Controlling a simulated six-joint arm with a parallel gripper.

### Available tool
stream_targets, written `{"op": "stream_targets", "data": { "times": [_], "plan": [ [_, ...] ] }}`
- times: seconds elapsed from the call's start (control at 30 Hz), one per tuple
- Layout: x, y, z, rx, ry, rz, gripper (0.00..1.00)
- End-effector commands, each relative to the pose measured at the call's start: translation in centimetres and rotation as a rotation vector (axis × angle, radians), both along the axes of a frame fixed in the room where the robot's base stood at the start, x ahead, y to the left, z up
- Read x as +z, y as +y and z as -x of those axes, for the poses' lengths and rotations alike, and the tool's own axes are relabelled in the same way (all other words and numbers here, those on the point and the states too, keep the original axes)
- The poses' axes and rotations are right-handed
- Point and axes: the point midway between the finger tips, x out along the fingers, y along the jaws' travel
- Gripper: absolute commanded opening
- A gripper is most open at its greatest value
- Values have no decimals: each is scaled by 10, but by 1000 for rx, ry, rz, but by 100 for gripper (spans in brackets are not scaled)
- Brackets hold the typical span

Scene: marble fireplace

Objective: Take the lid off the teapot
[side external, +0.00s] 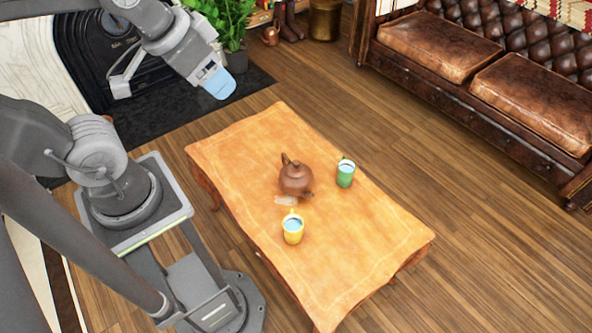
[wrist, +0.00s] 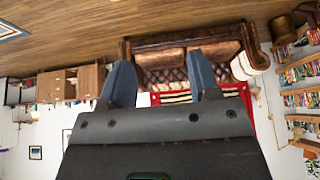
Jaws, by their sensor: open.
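A brown teapot (side external: 296,180) stands upright on the wooden table (side external: 375,250) in the side external view. Its lid is hard to make out at this size; it seems to be on the pot. My gripper (side external: 219,84) is raised above the far left end of the table, well away from the teapot. In the wrist view my gripper (wrist: 163,85) shows two blue fingers spread apart with nothing between them. The teapot is not in the wrist view, which looks across the room.
A green mug (side external: 345,174) stands right of the teapot and a yellow mug (side external: 293,230) stands in front of it. A small pale item (side external: 286,200) lies beside the teapot. A leather sofa (side external: 440,45) is at the back right. The table's ends are clear.

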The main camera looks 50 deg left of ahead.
Motion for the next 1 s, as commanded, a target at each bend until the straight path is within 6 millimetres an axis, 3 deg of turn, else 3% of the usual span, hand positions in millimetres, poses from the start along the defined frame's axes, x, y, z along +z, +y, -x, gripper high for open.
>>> {"op": "stream_targets", "data": {
  "times": [0.17, 0.33, 0.47, 0.77, 1.0],
  "plan": [
    [-1, 5, -27, 89, 41, 35, 56],
    [-15, 16, -82, 271, 111, 103, 56],
    [-37, 28, -125, 422, 159, 153, 56],
    [-128, 62, -211, 775, 268, 247, 56],
    [-235, 91, -252, 1066, 346, 302, 56]
  ]
}}
